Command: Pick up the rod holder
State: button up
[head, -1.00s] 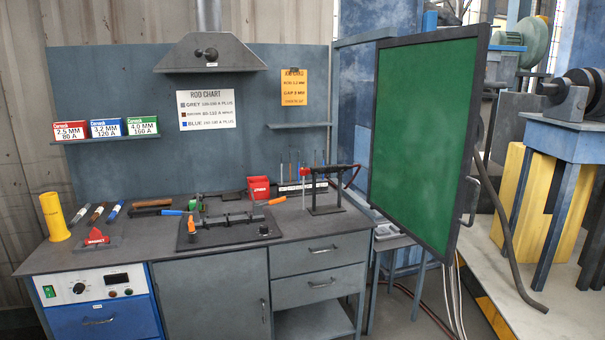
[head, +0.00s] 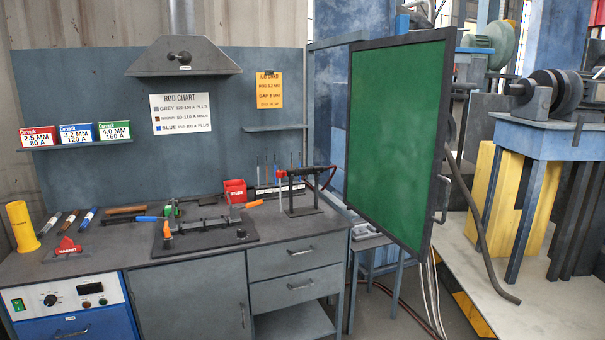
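What looks like the rod holder (head: 303,171) is a dark handle lying across the top of a black stand (head: 301,211) on the right part of the workbench. Its left end has a red part, and a dark red cable (head: 329,178) runs from its right end down behind the bench. It is small in the head view, so its jaws cannot be made out. My gripper is not in view.
The grey workbench (head: 108,248) holds a dark plate (head: 204,236) with fixtures, a red box (head: 235,190), a rack with upright rods, hand tools, a yellow cylinder (head: 23,227) and a red magnet (head: 67,247). A large green screen (head: 396,140) stands just right of the bench.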

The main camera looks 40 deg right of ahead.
aim_at(309, 170)
jog(key=z, duration=0.35)
jog(key=i, duration=1)
jog(key=u, duration=0.35)
